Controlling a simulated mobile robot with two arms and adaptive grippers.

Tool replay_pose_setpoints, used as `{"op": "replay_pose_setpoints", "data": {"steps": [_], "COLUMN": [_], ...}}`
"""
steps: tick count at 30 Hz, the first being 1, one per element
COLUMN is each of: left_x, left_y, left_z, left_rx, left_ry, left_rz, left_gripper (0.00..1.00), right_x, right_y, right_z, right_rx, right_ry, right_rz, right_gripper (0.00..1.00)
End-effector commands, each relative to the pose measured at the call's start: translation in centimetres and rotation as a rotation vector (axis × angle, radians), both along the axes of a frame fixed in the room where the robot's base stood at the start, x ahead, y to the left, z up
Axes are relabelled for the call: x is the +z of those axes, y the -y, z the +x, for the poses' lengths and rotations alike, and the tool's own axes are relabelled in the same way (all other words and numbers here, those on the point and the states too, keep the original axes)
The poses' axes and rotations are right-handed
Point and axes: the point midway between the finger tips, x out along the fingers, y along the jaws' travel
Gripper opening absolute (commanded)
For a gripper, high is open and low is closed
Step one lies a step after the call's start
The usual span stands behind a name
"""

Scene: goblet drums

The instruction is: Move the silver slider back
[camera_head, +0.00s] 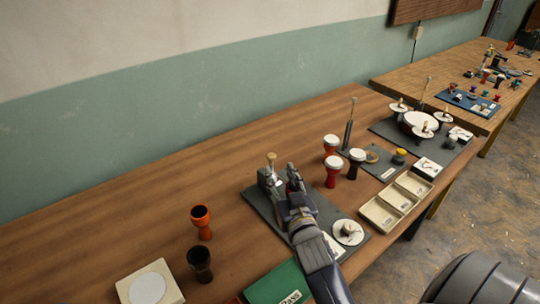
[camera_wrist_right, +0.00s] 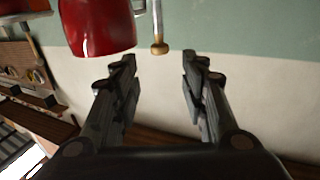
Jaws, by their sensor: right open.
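My right gripper (camera_head: 281,178) is over the dark grey plate (camera_head: 328,213), near its far left corner. Its jaws are open, and they show apart in the right wrist view (camera_wrist_right: 159,62). A short post with a tan knob (camera_head: 271,157) stands at the fingers. In the right wrist view, which is upside down, a silver rod with a brass tip (camera_wrist_right: 159,46) shows beyond the gap between the fingertips. It is not clear which part is the silver slider; my gripper and arm hide part of the plate. My left gripper is not in view.
Red-and-white drums (camera_head: 332,176) stand right of the plate; a red drum also shows in the right wrist view (camera_wrist_right: 95,27). An orange cup (camera_head: 201,224) and a dark cup (camera_head: 200,264) stand left. A green book (camera_head: 277,284) and cream trays (camera_head: 380,214) are near the front.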

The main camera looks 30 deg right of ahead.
Motion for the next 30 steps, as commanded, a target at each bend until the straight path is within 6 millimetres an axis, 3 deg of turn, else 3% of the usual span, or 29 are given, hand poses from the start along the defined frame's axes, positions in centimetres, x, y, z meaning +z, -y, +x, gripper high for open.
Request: {"op": "replay_pose_setpoints", "data": {"steps": [3, 6, 10, 15, 20, 30], "left_x": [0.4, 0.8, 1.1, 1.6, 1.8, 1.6], "left_y": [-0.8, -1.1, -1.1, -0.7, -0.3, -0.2], "left_z": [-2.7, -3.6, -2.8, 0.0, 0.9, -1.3], "left_rx": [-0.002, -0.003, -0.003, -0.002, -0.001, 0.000], "left_ry": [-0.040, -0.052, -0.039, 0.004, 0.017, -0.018], "left_rz": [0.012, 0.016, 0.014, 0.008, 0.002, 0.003], "left_gripper": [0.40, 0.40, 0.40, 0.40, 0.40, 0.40], "right_x": [0.4, 0.4, 0.3, 0.2, 0.1, 0.1], "right_y": [0.6, 1.2, 1.9, 2.6, 2.9, 3.0], "right_z": [1.9, 3.7, 5.9, 8.0, 9.0, 9.2], "right_rx": [-0.001, 0.000, -0.001, 0.000, 0.000, 0.000], "right_ry": [0.002, 0.002, 0.000, 0.000, -0.001, -0.002], "right_rz": [-0.002, -0.001, -0.001, 0.000, -0.001, 0.001], "right_gripper": [0.40, 0.40, 0.40, 0.40, 0.40, 0.38]}}
